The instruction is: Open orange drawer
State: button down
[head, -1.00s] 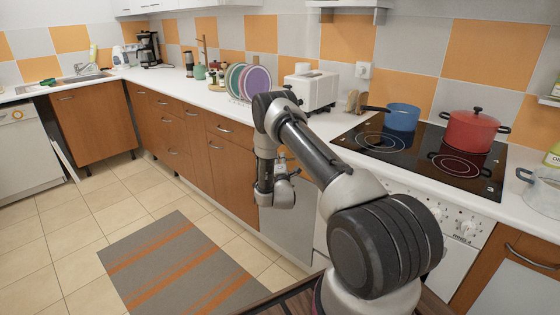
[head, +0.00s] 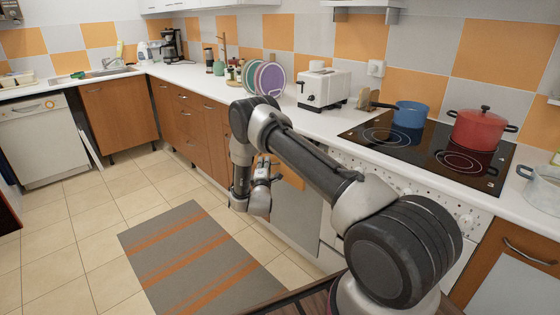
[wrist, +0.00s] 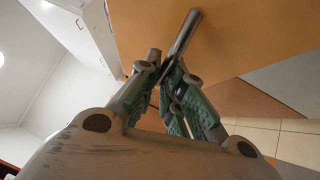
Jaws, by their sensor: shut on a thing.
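The orange drawer front (head: 291,178) shows in the head view beneath the counter, just right of my gripper, partly covered by my arm. In the wrist view its orange face (wrist: 245,35) fills the upper right, with a metal bar handle (wrist: 183,33) running down to my fingers. My gripper (wrist: 172,75) has green-padded fingers closed around the lower end of this handle. In the head view my gripper (head: 264,172) is at the drawer's left side. My arm hides much of the drawer, so how far it stands out is unclear.
A grey panel (head: 300,217) lies below the drawer. The white counter (head: 330,115) carries a toaster (head: 323,89) and a hob with a blue pot (head: 410,114) and a red pot (head: 477,128). A striped rug (head: 190,255) lies on the open tiled floor.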

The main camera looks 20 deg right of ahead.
jog(key=s+a, duration=0.4)
jog(key=a, duration=0.6)
jog(key=s+a, duration=0.4)
jog(key=a, duration=0.7)
jog(key=shift+a, duration=0.25)
jog(key=c, duration=1.5)
grip_release()
jog(key=shift+w, duration=0.1)
jog(key=shift+c, duration=0.2)
jog(key=v, duration=1.2)
jog(key=shift+a, duration=0.1)
